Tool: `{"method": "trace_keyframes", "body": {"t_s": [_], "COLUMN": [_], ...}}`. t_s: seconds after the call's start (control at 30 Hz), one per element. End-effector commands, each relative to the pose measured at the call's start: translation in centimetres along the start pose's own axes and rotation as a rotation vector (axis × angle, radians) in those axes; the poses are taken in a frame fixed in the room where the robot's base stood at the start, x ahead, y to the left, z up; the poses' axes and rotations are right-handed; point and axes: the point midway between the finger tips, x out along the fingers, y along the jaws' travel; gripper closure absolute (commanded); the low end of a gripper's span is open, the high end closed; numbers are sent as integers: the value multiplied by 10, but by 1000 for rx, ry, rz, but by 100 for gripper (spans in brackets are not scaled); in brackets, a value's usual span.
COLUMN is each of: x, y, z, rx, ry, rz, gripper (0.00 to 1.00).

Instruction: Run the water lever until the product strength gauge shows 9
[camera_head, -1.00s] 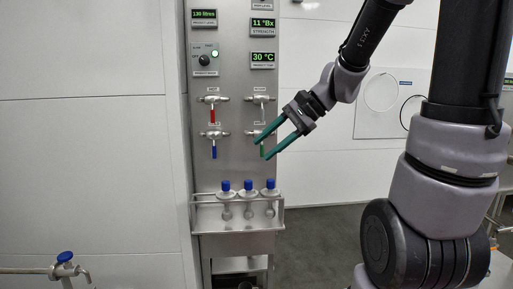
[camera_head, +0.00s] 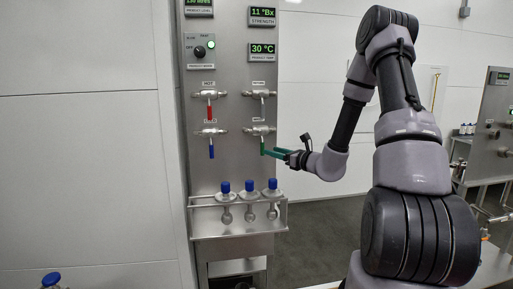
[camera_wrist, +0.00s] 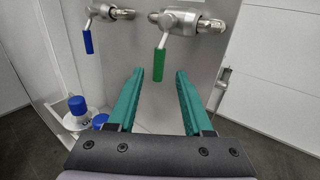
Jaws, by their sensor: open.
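The strength gauge (camera_head: 263,13) on the steel panel reads 11 °Bx. The lever with the green handle (camera_head: 262,146) is at the panel's lower right, its handle hanging down; its small label is too blurred to read surely. In the wrist view the green handle (camera_wrist: 160,64) appears centred between the tips of my gripper (camera_wrist: 158,76). My gripper (camera_head: 267,152) is open, with teal fingers pointing at the panel. The handle's lower end lies about level with the fingertips in the picture; whether they touch it I cannot tell.
A red lever (camera_head: 209,112) and a blue lever (camera_head: 211,151) are to the left, and another valve (camera_head: 260,95) is above. A rack (camera_head: 203,217) with blue-capped bottles (camera_head: 249,187) juts out below. A temperature gauge (camera_head: 262,48) reads 30 °C. The floor right of the panel looks clear.

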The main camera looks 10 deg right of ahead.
Motion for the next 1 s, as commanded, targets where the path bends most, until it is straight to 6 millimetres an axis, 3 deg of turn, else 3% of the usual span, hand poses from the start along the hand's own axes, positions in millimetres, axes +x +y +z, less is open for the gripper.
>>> {"method": "trace_keyframes", "body": {"t_s": [0.3,0.5,0.9,0.93,1.0], "x": [60,87,96,96,96], "y": [2,2,2,2,2], "z": [1,1,1,1,1], "rx": [0,-1,0,-1,-1], "ry": [-3,-2,-1,-1,-1], "rz": [6,5,4,4,4], "gripper": [49,49,49,53,80]}}
